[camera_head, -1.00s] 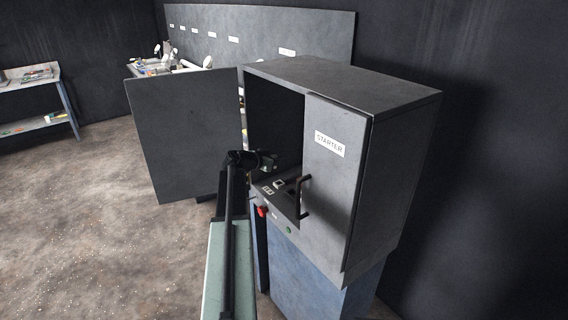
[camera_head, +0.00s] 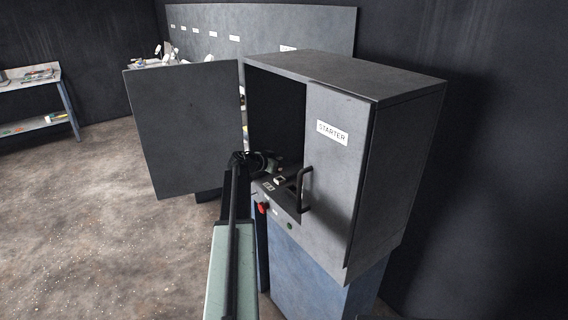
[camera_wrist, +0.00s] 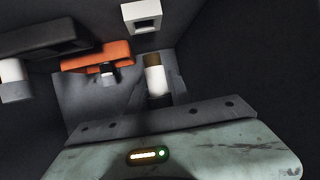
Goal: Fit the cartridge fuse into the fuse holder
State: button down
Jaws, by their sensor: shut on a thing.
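In the wrist view the cartridge fuse (camera_wrist: 155,80) is a white cylinder with a brownish metal cap at its far end. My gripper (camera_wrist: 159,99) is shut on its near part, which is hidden. The fuse points away from my palm. An orange block (camera_wrist: 97,57) with a dark and pale clip-like part lies ahead to the left, apart from the fuse; it may be the fuse holder, but I cannot tell for sure. In the head view my gripper (camera_head: 266,163) is inside the open side of the grey STARTER cabinet (camera_head: 340,190); the fuse is not distinguishable there.
A white block (camera_wrist: 142,16) with a square opening is beyond the fuse. A black block (camera_wrist: 45,38) and a white piece (camera_wrist: 14,80) are at left. The cabinet's open door (camera_head: 185,130) stands left of my arm; its closed door has a black handle (camera_head: 302,190).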

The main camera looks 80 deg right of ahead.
jog(key=shift+f+b, duration=0.6)
jog(key=shift+f, duration=0.45)
jog(key=shift+f+b, duration=1.25)
jog(key=shift+b, duration=0.05)
dwell(0.3)
jog(key=c, duration=1.1)
grip_release()
jog(key=p+v, duration=0.3)
jog(key=v, duration=0.4)
jog(key=shift+w+a+r, duration=0.1)
jog(key=shift+a+r, duration=0.1)
jog(key=shift+r, duration=0.05)
jog(key=shift+w+a+f, duration=0.1)
jog(key=shift+w, duration=0.05)
